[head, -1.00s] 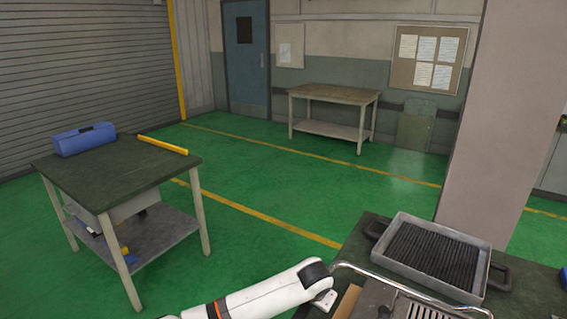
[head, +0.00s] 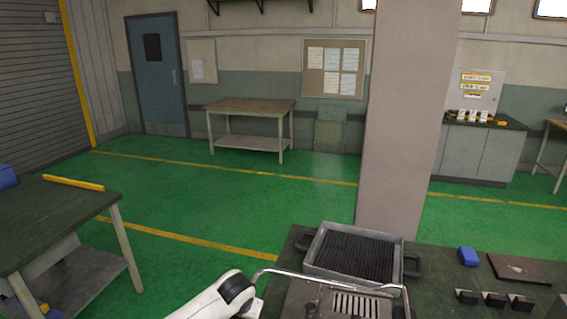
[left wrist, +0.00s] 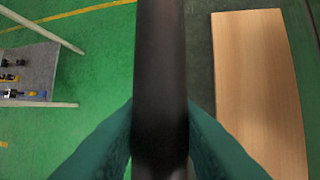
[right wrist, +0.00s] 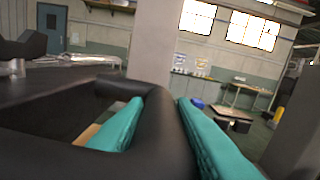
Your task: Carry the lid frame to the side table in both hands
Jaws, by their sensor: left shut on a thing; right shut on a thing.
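The lid frame, a grey metal piece with a slotted panel and a bent bright rod (head: 330,278), shows partly at the bottom of the head view; its lower part is cut off. My left gripper (left wrist: 160,115) is shut around a thick black bar (left wrist: 160,60) in the left wrist view. My right gripper (right wrist: 160,105) is shut on a curved black handle (right wrist: 165,140) in the right wrist view. In the head view my left arm reaches the frame's left side; my right gripper is not seen there. A dark-topped table (head: 50,215) stands at the left.
A workbench (head: 440,270) at the right bears a ribbed grill tray (head: 355,250), a blue block (head: 468,256) and small dark parts. A yellow bar (head: 74,182) lies on the left table. A bare table (head: 250,105) stands by the far wall. Green floor between is clear. A pillar (head: 405,120) rises behind the workbench.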

